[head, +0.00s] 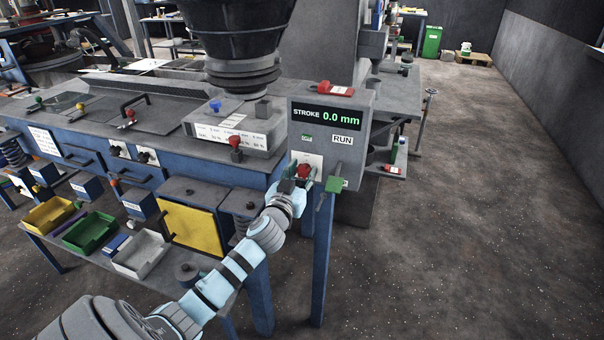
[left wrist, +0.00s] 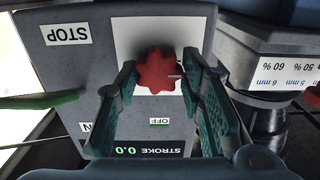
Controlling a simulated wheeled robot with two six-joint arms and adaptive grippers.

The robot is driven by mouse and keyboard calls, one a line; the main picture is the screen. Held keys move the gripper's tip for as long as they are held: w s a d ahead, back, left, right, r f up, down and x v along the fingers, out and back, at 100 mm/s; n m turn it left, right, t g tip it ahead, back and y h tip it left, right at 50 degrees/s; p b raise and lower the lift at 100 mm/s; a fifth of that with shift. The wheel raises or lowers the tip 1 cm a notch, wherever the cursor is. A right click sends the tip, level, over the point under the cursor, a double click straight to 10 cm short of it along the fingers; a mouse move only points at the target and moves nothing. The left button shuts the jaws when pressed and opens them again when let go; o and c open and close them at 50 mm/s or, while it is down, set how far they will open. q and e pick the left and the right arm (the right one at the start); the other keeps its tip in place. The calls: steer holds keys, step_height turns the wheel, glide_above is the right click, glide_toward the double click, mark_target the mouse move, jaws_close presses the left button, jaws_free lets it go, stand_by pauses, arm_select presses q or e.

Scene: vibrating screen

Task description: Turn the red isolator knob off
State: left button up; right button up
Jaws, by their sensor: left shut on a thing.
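The red isolator knob (head: 304,171) sits on a white plate low on the front of the grey control box (head: 300,115). In the left wrist view, which is upside down, the lobed red knob (left wrist: 160,72) lies between the two teal fingers of my left gripper (left wrist: 160,66). In the head view my left gripper (head: 302,177) is at the knob and shut on it, partly covering it. A small OFF label (left wrist: 159,122) shows near the knob. I cannot tell the knob's switch position. My right gripper is not in view.
The box display (head: 326,117) reads STROKE 0.0 mm, with a RUN label (head: 343,140) below. A green-ended lever (head: 336,184) juts out just right of my left gripper. A yellow panel (head: 192,231) and trays stand left.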

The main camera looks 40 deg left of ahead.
arm_select(q)
steer(key=shift+m, duration=0.4)
steer(key=m+p, duration=0.1)
steer(key=m, duration=0.2)
steer(key=shift+d, duration=0.1)
steer(key=m+p, duration=0.1)
steer(key=m, duration=0.4)
steer(key=shift+d, duration=0.1)
steer(key=m+p, duration=0.1)
steer(key=m, duration=0.4)
steer(key=shift+f+p, duration=0.2)
steer(key=shift+p, duration=0.1)
steer(key=shift+f+m+p, duration=0.15)
steer(key=shift+m+p, duration=0.25)
steer(key=shift+m, duration=1.6)
steer(key=o, duration=1)
steer(key=shift+d, duration=0.1)
steer(key=shift+o, duration=0.5)
